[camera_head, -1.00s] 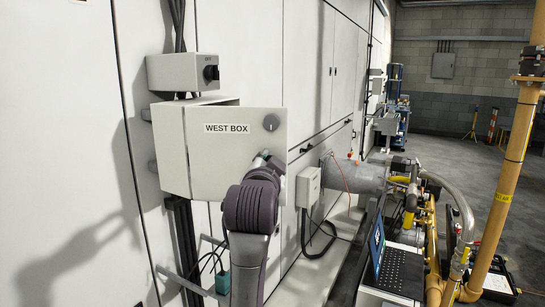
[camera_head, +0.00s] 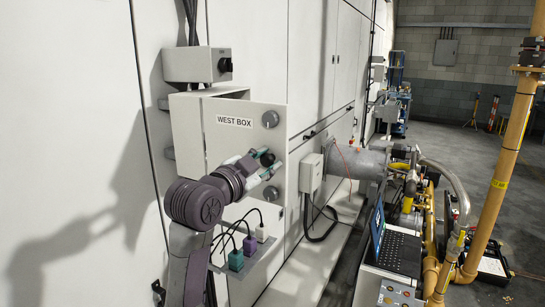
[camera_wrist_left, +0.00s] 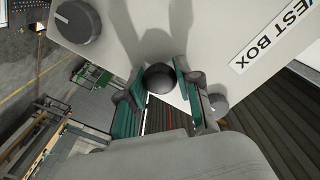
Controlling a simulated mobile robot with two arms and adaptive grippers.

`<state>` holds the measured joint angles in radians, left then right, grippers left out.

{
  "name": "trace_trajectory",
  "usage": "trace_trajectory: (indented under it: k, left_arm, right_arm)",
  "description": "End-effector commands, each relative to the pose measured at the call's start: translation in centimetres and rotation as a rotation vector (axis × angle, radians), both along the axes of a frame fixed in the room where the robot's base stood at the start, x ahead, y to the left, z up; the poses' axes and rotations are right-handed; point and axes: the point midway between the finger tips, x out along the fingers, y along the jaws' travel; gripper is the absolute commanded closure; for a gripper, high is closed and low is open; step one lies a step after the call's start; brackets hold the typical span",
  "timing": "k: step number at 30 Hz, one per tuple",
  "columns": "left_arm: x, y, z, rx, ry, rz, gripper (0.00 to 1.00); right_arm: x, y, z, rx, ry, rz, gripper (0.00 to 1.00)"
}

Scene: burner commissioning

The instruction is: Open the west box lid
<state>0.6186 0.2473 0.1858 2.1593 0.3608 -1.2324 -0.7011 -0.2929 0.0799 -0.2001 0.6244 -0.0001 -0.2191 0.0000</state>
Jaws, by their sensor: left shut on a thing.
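The west box (camera_head: 186,136) is a pale grey wall box at left of centre in the head view. Its lid (camera_head: 236,143), labelled WEST BOX, stands ajar, its right edge away from the box body. Round latches sit near the lid's upper right (camera_head: 270,119) and lower right (camera_head: 271,193). My left gripper (camera_head: 268,163) is at the lid's right side, shut on the dark round knob (camera_head: 267,158) between the latches. In the left wrist view the knob (camera_wrist_left: 160,77) sits between the teal-padded fingers, with the lid (camera_wrist_left: 125,35) behind. The box's inside is hidden. My right gripper is not visible.
A switch box (camera_head: 197,64) is above the west box. Coloured plugs with cables (camera_head: 250,246) sit on a bracket below the lid. A small grey box (camera_head: 310,173) is to the right. A laptop (camera_head: 395,248) and yellow pipes (camera_head: 500,170) stand further right.

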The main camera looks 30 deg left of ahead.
Motion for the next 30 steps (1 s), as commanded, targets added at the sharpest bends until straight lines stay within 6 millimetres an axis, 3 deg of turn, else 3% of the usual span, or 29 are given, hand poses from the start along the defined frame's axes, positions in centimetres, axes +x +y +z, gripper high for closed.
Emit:
trace_trajectory:
  k: [9, 26, 27, 30]
  left_arm:
    - [-2.6, 0.9, -0.1, 0.005, 0.0, -0.126, 1.0]
    - [-3.2, 0.8, 0.0, 0.003, 0.004, -0.159, 1.0]
    - [-3.2, 0.8, 0.0, 0.003, 0.004, -0.159, 0.63]
    - [-3.2, 0.8, 0.0, 0.003, 0.003, -0.16, 0.46]
  right_arm:
    - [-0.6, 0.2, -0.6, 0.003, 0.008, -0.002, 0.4]
    - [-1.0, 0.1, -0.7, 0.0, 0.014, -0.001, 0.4]
    - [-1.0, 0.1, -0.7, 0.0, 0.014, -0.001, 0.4]
    - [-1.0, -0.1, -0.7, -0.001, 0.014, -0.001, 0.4]
